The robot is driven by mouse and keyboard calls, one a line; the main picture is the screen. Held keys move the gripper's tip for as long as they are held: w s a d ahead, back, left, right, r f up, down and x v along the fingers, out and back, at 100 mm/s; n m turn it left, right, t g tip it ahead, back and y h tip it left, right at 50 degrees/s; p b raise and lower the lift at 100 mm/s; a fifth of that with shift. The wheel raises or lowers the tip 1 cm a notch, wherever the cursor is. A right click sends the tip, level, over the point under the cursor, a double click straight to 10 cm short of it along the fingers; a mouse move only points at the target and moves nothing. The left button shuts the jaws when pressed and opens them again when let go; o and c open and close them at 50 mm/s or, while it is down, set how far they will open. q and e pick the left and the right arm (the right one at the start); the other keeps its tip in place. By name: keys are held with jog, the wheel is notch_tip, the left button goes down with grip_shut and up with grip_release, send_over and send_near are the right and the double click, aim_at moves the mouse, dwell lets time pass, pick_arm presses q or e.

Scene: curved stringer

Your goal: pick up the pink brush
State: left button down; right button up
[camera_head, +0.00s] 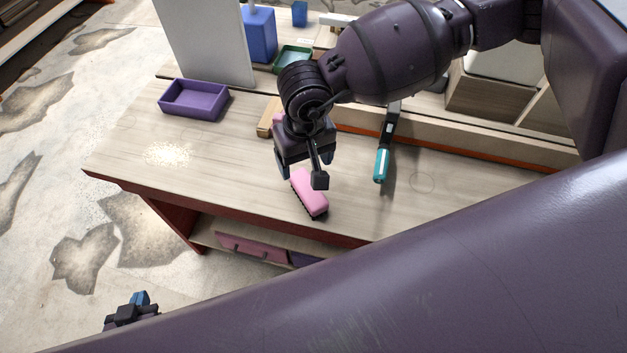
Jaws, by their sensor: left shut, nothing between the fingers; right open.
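The pink brush (310,193) lies on the wooden workbench (225,165) near its front edge, with dark bristles showing along its lower side. My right gripper (302,168) is open and points down just above and behind the far end of the brush. Part of that end is hidden by the gripper, and I cannot tell whether the fingers touch it. My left gripper (138,303) is shut and empty, low at the bottom left, off the bench and over the floor.
A purple tray (194,99) stands at the bench's left. A teal-handled tool (382,164) lies right of the brush. A wooden block (267,119) and a grey upright panel (203,40) are behind. A blue container (260,36) and green tray (292,58) stand farther back.

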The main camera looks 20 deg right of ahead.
jog(key=n, duration=0.1)
send_over(308, 188)
jog(key=f, duration=0.4)
jog(key=shift+s+a, duration=0.2)
jog(key=shift+w+d+f+p, duration=0.1)
jog(key=shift+f+p, duration=0.2)
jog(key=shift+f, duration=0.95)
notch_tip(308, 188, down, 4)
jog(key=shift+w+d+f, duration=0.1)
jog(key=shift+w+d, duration=0.05)
jog(key=c, duration=1.1)
pick_arm(q)
jog(key=shift+s+a+r, duration=0.4)
jog(key=shift+s+r, duration=0.05)
jog(key=shift+s, duration=0.05)
pick_arm(e)
jog(key=shift+c, duration=0.2)
